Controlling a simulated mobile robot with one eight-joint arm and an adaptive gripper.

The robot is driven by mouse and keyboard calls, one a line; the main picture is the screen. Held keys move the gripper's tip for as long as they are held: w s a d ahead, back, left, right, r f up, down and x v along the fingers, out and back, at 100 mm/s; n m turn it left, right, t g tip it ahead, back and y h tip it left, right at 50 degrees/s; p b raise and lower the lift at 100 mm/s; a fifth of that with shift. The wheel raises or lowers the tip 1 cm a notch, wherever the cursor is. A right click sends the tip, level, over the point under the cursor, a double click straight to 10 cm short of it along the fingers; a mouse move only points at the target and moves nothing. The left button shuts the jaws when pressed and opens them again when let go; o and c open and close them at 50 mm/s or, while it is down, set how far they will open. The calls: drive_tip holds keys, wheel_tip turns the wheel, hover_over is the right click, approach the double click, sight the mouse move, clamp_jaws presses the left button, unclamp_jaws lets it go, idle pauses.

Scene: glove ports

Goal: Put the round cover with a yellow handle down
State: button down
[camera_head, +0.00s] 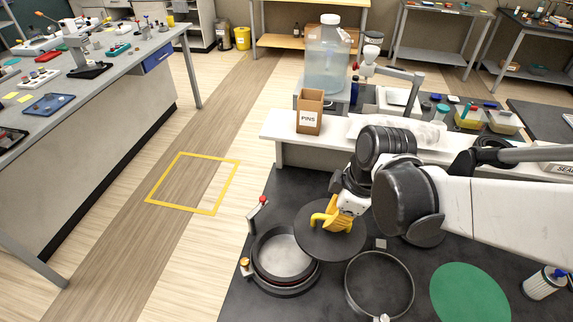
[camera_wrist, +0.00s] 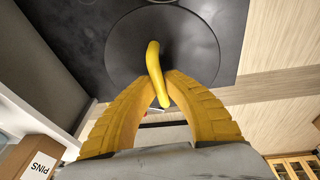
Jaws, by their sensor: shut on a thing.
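The round cover is a flat dark grey disc (camera_head: 331,246) with a curved yellow handle (camera_wrist: 154,68). My gripper (camera_head: 335,217) has yellow ribbed fingers, and in the wrist view they are closed on the handle from both sides. The cover (camera_wrist: 199,50) hangs beneath the fingers, roughly level, above the dark bench top. In the head view its left edge overlaps the right rim of an open ring port (camera_head: 285,262); I cannot tell the height between them.
A second dark ring (camera_head: 379,285) lies right of the port, and a green disc (camera_head: 470,293) farther right. A red-tipped clamp (camera_head: 260,208) stands at the port's back edge.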

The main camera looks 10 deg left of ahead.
drive_tip(key=shift+s+a+f+b, duration=0.2)
drive_tip(key=shift+a+f+b, duration=0.75)
drive_tip(key=shift+a+f, duration=1.75)
drive_tip(key=shift+s+a+f+b, duration=0.2)
drive_tip(key=shift+a+f+b, duration=0.75)
drive_tip(key=shift+a+f, duration=1.7)
drive_tip(key=shift+f+b, duration=0.25)
drive_tip(key=shift+b, duration=0.05)
drive_tip(key=c, duration=1.5)
unclamp_jaws()
drive_tip(key=shift+c, duration=0.2)
drive_tip(key=shift+r, duration=0.1)
